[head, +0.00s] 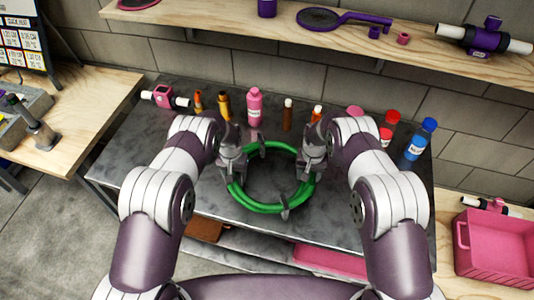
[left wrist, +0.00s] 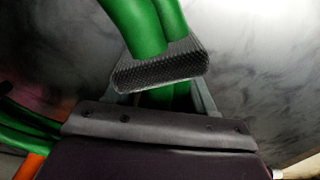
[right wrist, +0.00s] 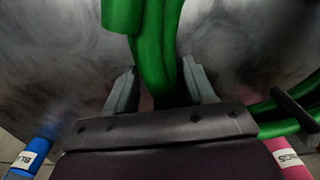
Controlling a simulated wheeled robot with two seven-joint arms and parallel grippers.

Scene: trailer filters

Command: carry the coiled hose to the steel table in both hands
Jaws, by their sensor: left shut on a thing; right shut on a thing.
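The coiled green hose (head: 245,202) forms a ring with grey ties over the steel table (head: 130,160). My left gripper (head: 232,170) is shut on the ring's left side, and my right gripper (head: 312,168) is shut on its right side. The hose strands run between the fingers in the left wrist view (left wrist: 142,25) and in the right wrist view (right wrist: 155,55). The coil looks about level. I cannot tell whether it touches the tabletop or hangs just above it.
Along the table's back stand a pink bottle (head: 254,106), orange and brown bottles, and a blue bottle (head: 420,139) at right. A pink device (head: 163,96) sits back left. A wooden shelf (head: 250,20) runs above. A pink crate (head: 497,247) is at right, a wooden bench (head: 95,110) at left.

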